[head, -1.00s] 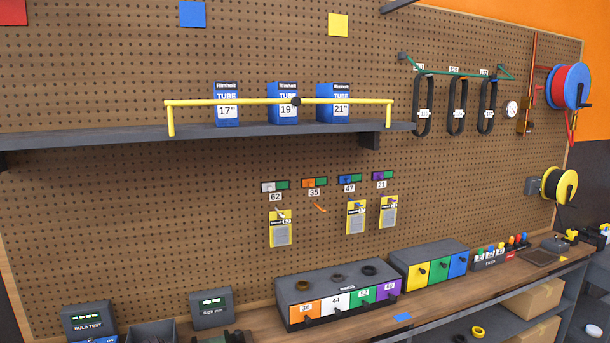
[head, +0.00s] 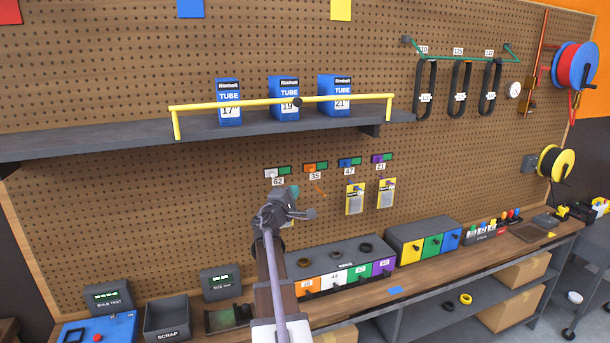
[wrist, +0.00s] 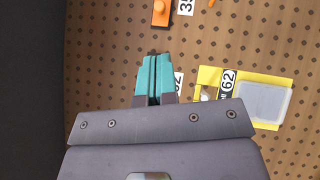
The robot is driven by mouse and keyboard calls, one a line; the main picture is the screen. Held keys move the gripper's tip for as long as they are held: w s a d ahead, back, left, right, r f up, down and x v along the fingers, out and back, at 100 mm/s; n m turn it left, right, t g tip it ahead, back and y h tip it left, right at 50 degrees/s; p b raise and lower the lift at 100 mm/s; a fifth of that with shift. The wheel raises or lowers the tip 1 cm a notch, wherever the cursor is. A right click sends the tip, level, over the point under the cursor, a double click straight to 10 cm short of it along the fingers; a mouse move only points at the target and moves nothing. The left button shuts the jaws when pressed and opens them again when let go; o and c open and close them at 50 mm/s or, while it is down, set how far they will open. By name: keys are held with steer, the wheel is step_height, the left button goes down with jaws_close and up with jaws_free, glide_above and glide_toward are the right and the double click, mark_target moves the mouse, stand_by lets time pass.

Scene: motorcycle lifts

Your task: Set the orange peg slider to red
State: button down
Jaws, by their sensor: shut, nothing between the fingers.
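The orange peg slider (head: 310,168) is on the pegboard above the label 35, with its orange part at the left and green showing at the right. In the wrist view, part of the orange slider (wrist: 160,12) shows at the top edge, with a small raised knob; its other end is cut off. My gripper (head: 294,190) is in front of the pegboard, below and left of the orange slider. Its teal fingers (wrist: 155,70) are shut and empty, apart from the slider. No red shows on the slider.
A white slider (head: 271,173) labelled 62 is to the left; blue (head: 346,162) and purple (head: 378,158) sliders are to the right. Yellow cards (head: 355,199) hang below. An orange hook (head: 319,189) is under the slider. The dark shelf (head: 130,143) juts out above.

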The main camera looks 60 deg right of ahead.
mark_target(310, 169)
steer(key=p+x, duration=0.2)
steer(key=x, duration=0.8)
steer(key=s+d, duration=0.1)
steer(key=d, duration=0.1)
steer(key=s+d, duration=0.2)
steer(key=shift+s+d, duration=0.1)
steer(key=shift+s, duration=0.1)
stand_by(0.4)
steer(key=b+v, duration=0.2)
steer(key=v, duration=0.8)
